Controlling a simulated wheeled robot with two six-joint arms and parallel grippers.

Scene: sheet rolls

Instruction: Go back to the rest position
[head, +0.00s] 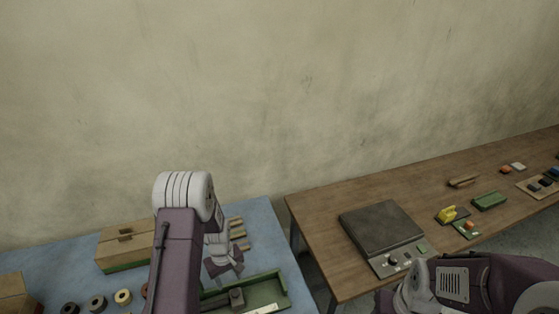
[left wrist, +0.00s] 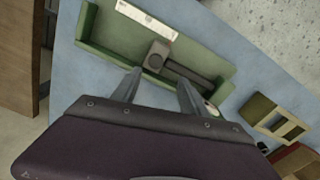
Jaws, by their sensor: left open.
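My left gripper (left wrist: 157,92) is open and empty in the left wrist view. Its two fingers point at the near edge of a green tray (left wrist: 95,27). In the head view the left gripper (head: 228,272) hangs over the blue table, just behind the same tray (head: 279,291), partly hidden by my own arm. A dark tool with a blocky head (left wrist: 158,54) lies in the tray beside a white strip (left wrist: 147,20). My right arm shows at the lower right of the head view, but its gripper is out of sight.
A cardboard box (head: 127,246) and several rolls (head: 97,304) are on the blue table (head: 262,222). A gap separates it from the wooden table (head: 325,215), which bears a dark scale (head: 381,228), a yellow item (head: 447,214) and a green block (head: 489,200).

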